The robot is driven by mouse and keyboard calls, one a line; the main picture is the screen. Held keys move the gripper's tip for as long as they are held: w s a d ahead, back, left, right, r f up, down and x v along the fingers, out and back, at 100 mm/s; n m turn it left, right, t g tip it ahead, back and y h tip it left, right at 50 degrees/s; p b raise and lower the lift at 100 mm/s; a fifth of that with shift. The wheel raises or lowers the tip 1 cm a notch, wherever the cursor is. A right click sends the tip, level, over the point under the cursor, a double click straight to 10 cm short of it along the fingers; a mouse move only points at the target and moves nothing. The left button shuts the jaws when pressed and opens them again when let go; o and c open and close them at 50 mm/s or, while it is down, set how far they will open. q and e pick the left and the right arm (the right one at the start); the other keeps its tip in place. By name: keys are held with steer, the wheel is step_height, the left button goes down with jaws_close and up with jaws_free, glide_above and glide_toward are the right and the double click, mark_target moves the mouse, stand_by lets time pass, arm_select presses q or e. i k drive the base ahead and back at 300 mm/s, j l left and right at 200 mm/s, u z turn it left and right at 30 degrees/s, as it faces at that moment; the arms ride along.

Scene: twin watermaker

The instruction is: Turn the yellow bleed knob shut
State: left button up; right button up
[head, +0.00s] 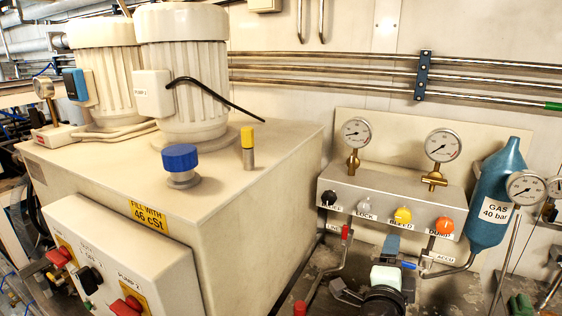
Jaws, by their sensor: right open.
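The yellow bleed knob (403,215) sits on the sloping front of the pale valve block (375,197), above a label reading BLEED. It is third from the left, between a grey knob (364,206) labelled LOCK and an orange knob (444,225) labelled DUMP. A black knob (328,198) is at the left end. My right gripper (387,264) is low in the picture, below the valve block and apart from the yellow knob. It is open, with its fingers partly hidden by its own body. My left gripper is out of view. The knob's turn position is hard to read.
Two gauges (356,132) stand on the block. A blue gas bottle (498,195) and another gauge (526,189) are to the right. The large cream tank (262,190) fills the left. Space before the knobs looks clear.

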mark_target(403, 215)
steer(key=k+j, duration=0.75)
steer(key=k, duration=0.05)
